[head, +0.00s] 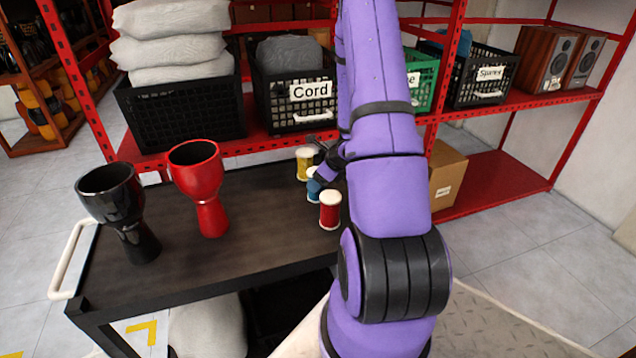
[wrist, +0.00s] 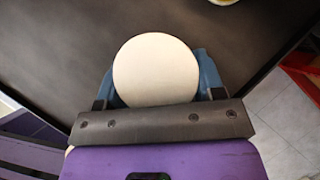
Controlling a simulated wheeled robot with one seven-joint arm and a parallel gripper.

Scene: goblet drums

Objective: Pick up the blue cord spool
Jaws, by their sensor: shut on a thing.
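The blue cord spool (head: 313,188) stands on the dark cart top between the yellow and red spools in the head view, partly hidden by my arm. In the wrist view its pale round end (wrist: 156,71) fills the space between the fingers, with blue showing at both sides. My gripper (wrist: 157,92) is shut on the blue spool. In the head view my gripper (head: 322,168) is mostly hidden behind my purple arm. I cannot tell whether the spool is clear of the cart top.
A yellow spool (head: 304,163) stands behind and a red spool (head: 330,210) in front, both close. A red goblet drum (head: 211,188) and a black goblet drum (head: 120,209) stand to the left on the cart (head: 262,240). A "Cord" crate (head: 291,112) sits on the red shelf behind.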

